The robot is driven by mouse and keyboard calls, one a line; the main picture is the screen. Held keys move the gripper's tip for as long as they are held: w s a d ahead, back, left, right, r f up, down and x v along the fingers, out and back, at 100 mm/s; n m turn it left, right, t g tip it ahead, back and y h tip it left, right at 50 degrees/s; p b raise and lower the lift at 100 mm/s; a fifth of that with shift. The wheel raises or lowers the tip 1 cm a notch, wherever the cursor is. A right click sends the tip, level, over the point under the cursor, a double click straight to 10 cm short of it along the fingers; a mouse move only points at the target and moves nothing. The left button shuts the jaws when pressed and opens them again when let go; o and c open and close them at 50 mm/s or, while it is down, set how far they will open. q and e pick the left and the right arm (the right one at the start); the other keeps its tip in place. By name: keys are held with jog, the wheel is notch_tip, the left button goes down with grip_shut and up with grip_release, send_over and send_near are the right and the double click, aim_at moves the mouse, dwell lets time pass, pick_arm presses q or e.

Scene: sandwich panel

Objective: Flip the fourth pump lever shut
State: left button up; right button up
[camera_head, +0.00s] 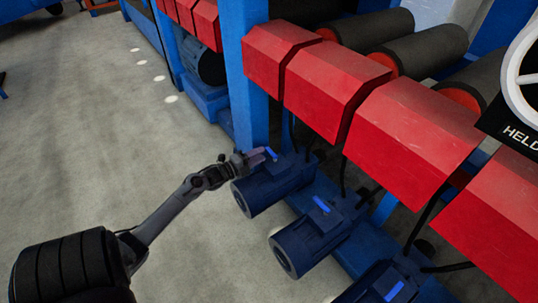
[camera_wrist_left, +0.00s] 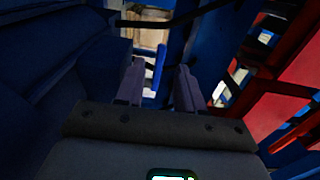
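My left gripper (camera_head: 262,155) reaches in from the left to the farthest of three visible blue pumps (camera_head: 265,188) in the near row. That pump's bright blue lever (camera_head: 272,154) stands just at the fingertips. In the left wrist view my left gripper (camera_wrist_left: 158,75) is open, and the blue lever (camera_wrist_left: 159,66) shows upright between the two fingers, with a gap to each. I cannot tell whether the fingers touch it. Two more pumps have blue levers, one in the middle (camera_head: 321,204) and one nearest (camera_head: 394,291). My right gripper is not in view.
Red slanted covers (camera_head: 320,88) overhang the pumps, with dark hoses (camera_head: 420,222) hanging below them. A blue post (camera_head: 246,75) rises behind the farthest pump. Dark rollers (camera_head: 422,48) lie above. The grey floor (camera_head: 110,120) at left is clear.

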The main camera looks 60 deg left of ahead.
aim_at(269, 149)
pick_arm(q)
jog(key=shift+w+a+b, duration=0.15)
jog(key=shift+w+b, duration=1.05)
jog(key=shift+w, duration=1.4)
grip_shut()
